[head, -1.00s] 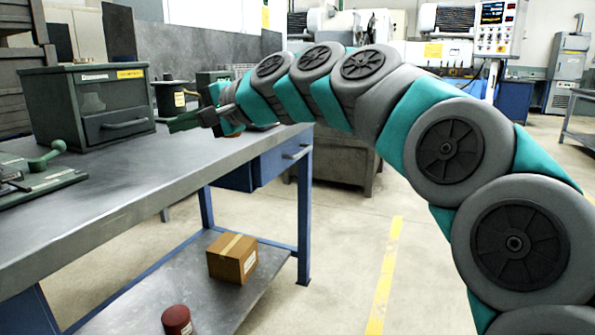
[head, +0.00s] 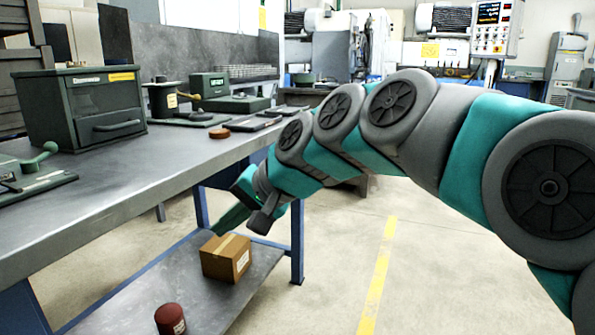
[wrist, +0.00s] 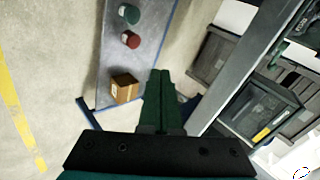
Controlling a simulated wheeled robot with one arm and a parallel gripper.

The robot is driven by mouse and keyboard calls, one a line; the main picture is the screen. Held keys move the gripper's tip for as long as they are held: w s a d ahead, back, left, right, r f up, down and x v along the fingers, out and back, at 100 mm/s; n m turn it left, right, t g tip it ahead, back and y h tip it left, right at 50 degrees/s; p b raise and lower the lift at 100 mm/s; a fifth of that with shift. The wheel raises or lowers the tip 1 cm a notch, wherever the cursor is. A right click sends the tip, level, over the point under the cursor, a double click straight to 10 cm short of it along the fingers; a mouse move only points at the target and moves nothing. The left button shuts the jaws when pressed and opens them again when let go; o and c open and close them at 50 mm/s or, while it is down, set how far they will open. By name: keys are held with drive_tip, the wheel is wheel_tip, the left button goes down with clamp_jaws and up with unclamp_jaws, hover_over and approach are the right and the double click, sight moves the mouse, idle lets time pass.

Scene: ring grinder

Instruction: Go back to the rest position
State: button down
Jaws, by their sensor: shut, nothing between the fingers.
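My gripper (head: 222,222) hangs at the end of my teal and grey arm, pointing down and left beside the bench's front edge. It is above the lower shelf and partly blurred by motion. In the wrist view my gripper (wrist: 159,85) shows its green fingers together with nothing between them. The fingertips appear near the cardboard box in the picture, but apart from it.
The workbench (head: 120,190) fills the left. On it stand a green cabinet (head: 85,105) and several tools. On the lower shelf are a cardboard box (head: 226,258), a red can (head: 170,319) and a green can (wrist: 129,14). Floor right of the bench is clear.

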drive_tip(key=s+d+f+n+g+h, duration=0.1)
drive_tip(key=s+d+f+h, duration=0.3)
drive_tip(key=s+d+f, duration=0.7)
drive_tip(key=s+d+f+g+h+p, duration=0.1)
drive_tip(key=s+d+f+g+h, duration=0.3)
drive_tip(key=s+d+f, duration=0.7)
drive_tip(key=s+d, duration=0.5)
drive_tip(key=shift+f+n+g+h, duration=0.3)
drive_tip(key=shift+f+n, duration=0.1)
drive_tip(key=shift+s, duration=0.1)
